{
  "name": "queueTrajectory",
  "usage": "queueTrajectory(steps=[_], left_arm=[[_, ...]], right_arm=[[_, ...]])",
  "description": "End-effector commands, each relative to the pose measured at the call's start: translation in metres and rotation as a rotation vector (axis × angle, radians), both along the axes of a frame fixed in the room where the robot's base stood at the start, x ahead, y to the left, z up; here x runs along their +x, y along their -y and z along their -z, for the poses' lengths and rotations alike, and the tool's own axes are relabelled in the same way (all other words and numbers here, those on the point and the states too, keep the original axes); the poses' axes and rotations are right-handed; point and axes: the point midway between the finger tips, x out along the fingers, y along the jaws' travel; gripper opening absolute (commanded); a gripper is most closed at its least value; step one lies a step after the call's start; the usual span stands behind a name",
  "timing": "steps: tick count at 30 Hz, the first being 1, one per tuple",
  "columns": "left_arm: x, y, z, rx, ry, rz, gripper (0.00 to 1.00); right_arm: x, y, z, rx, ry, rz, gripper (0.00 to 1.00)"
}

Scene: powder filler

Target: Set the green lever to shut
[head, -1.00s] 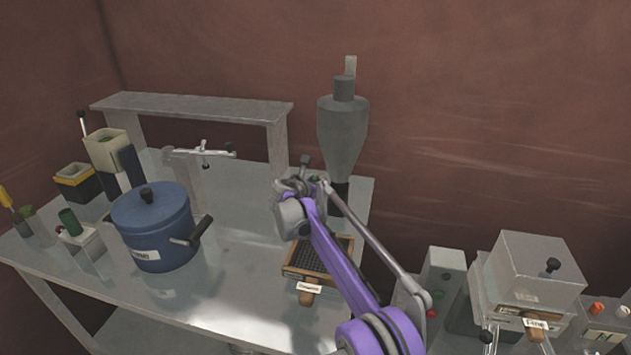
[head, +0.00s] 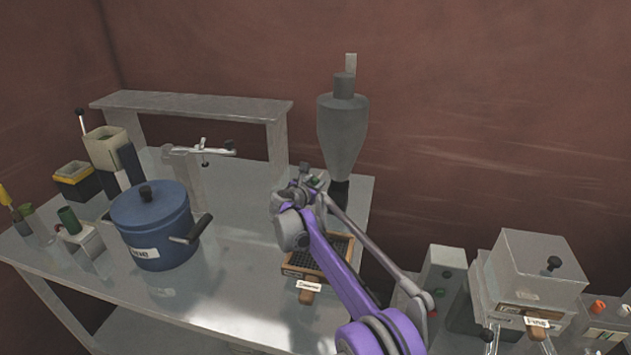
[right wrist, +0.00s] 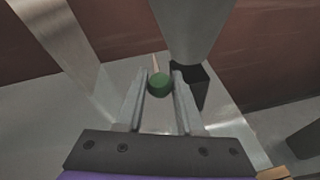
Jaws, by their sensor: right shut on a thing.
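The green lever's round knob (right wrist: 159,85) sits between the two fingers of my right gripper (right wrist: 160,88) in the right wrist view. A thin pale rod shows behind the knob. The fingers are shut on the knob. In the head view my right gripper (head: 310,182) is just in front of the grey hopper's (head: 342,135) dark lower neck, with a bit of green (head: 316,182) at its tip. The lever's base is mostly hidden by my gripper. My left gripper is in neither view.
Below my right arm a wooden-framed sieve (head: 300,262) lies on the metal table (head: 225,300). A blue pot (head: 150,235) stands to the left. A metal shelf (head: 190,105) is at the back. Machines (head: 530,275) stand on the right. Table space between pot and sieve is free.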

Motion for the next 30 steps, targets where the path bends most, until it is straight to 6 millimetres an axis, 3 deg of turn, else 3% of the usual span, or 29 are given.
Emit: queueTrajectory(steps=[6,15,30], left_arm=[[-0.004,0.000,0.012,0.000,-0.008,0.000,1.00],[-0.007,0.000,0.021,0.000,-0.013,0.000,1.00],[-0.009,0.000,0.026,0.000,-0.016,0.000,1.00]], right_arm=[[-0.004,-0.002,0.021,-0.051,0.145,-0.002,0.00],[-0.004,-0.002,0.043,-0.046,0.141,0.000,0.00],[-0.002,0.000,0.058,-0.044,0.141,0.001,0.00]])
